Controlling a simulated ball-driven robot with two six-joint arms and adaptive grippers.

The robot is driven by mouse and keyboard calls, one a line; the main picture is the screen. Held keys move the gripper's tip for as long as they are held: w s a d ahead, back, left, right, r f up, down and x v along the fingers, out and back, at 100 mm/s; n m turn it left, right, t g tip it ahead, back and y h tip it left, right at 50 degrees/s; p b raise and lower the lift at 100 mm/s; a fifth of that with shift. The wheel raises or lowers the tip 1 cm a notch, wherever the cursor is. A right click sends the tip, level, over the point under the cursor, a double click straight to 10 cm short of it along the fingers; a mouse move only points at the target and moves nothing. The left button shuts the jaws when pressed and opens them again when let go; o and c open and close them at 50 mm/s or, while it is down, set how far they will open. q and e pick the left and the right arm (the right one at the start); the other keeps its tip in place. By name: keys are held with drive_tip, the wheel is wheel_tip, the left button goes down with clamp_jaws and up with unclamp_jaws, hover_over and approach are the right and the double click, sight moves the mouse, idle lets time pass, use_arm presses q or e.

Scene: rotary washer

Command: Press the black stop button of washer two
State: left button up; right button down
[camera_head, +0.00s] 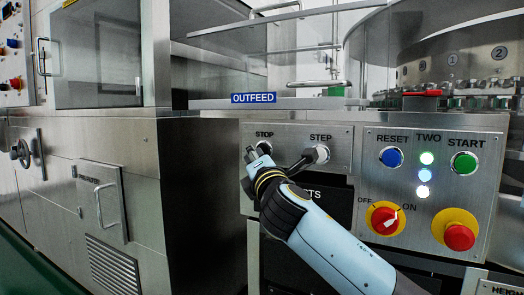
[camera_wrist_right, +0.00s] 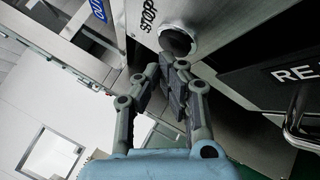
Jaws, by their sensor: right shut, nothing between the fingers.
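The black stop button (camera_head: 264,146) sits under the STOP label on a steel panel, partly hidden by my right gripper. In the right wrist view it is a dark round button (camera_wrist_right: 177,41) in a bright ring beside the STOP lettering. My right gripper (camera_head: 252,155) is shut and empty, with its fingertips in front of the panel at the button's lower left. In the wrist view the fingertips (camera_wrist_right: 172,68) lie just below the button; I cannot tell whether they touch it. My left gripper is not in view.
A STEP button (camera_head: 320,153) is to the right. The panel marked TWO (camera_head: 430,170) has a blue reset button (camera_head: 391,157), a green start button (camera_head: 464,162), a red rotary switch (camera_head: 385,219) and a red mushroom button (camera_head: 458,237). A handle (camera_wrist_right: 300,120) stands out in the wrist view.

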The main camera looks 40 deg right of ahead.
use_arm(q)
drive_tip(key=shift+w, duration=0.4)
use_arm(e)
drive_tip(key=shift+w+d, duration=0.15)
drive_tip(key=shift+d, duration=0.15)
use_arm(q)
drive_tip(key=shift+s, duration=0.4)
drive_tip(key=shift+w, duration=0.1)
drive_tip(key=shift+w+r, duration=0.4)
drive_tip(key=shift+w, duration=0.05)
use_arm(e)
drive_tip(key=shift+s+a, duration=0.3)
drive_tip(key=shift+a, duration=0.4)
use_arm(q)
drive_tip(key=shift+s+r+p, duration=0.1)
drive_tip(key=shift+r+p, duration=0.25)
drive_tip(key=shift+p, duration=0.3)
use_arm(e)
drive_tip(key=shift+s+a, duration=0.3)
drive_tip(key=shift+a, duration=0.45)
drive_tip(key=shift+s+a, duration=0.35)
drive_tip(key=shift+a, duration=0.45)
drive_tip(key=shift+s+a, duration=0.3)
drive_tip(key=shift+a, duration=0.45)
drive_tip(key=shift+f, duration=0.15)
